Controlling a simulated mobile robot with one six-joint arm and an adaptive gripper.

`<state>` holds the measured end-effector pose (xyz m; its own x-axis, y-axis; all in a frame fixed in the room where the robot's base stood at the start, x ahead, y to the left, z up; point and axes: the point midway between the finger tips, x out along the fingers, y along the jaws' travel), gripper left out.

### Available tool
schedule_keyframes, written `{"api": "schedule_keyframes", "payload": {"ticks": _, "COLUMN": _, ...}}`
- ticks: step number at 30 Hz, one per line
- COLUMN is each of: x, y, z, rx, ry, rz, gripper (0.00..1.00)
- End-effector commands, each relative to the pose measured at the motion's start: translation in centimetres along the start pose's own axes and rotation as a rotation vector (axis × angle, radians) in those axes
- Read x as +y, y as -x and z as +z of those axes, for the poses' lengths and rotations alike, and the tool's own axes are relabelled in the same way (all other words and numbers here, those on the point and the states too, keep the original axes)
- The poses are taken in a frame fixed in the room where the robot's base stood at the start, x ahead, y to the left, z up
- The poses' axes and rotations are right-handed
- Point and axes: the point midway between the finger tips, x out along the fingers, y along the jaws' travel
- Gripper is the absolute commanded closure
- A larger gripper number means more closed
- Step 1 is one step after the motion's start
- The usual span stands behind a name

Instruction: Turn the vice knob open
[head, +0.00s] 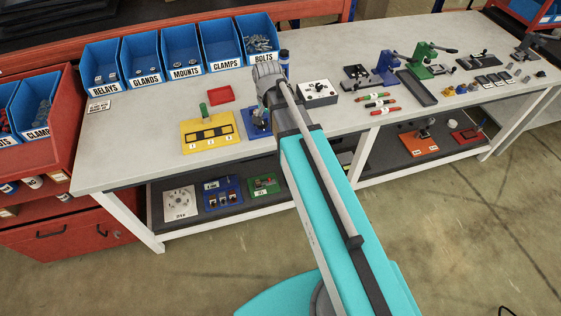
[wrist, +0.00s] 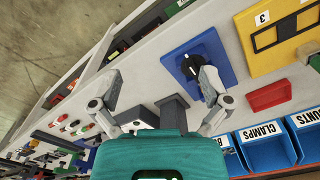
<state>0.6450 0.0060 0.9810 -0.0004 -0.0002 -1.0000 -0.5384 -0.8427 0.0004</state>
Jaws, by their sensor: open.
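A blue plate (wrist: 214,45) with a black knob (wrist: 191,66) on it shows in the wrist view; the knob has a pale mark on its face. My gripper (wrist: 160,82) is open and empty, its two fingers spread wide. The right finger is close beside the knob in the picture; I cannot tell whether they touch. The left finger is well away from it. In the head view the blue plate (head: 250,122) is on the bench, left of my arm, which hides part of it. My fingertips cannot be made out there. No vice jaws can be clearly made out.
A yellow panel (head: 190,146) lies left of the blue plate, with a red block (head: 221,94) behind. A white switch box (head: 319,99) stands to the right. Labelled blue bins (head: 182,50) line the back. The bench's front left (head: 120,160) is bare.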

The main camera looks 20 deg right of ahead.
Motion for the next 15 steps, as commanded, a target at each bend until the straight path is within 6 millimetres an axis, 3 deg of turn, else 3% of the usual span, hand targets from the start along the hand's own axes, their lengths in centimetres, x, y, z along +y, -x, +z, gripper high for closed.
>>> {"api": "schedule_keyframes", "payload": {"ticks": 15, "x": 3.8, "y": -4.3, "z": 5.2, "rx": 0.0, "ry": 0.323, "rz": 0.0, "gripper": 0.03}}
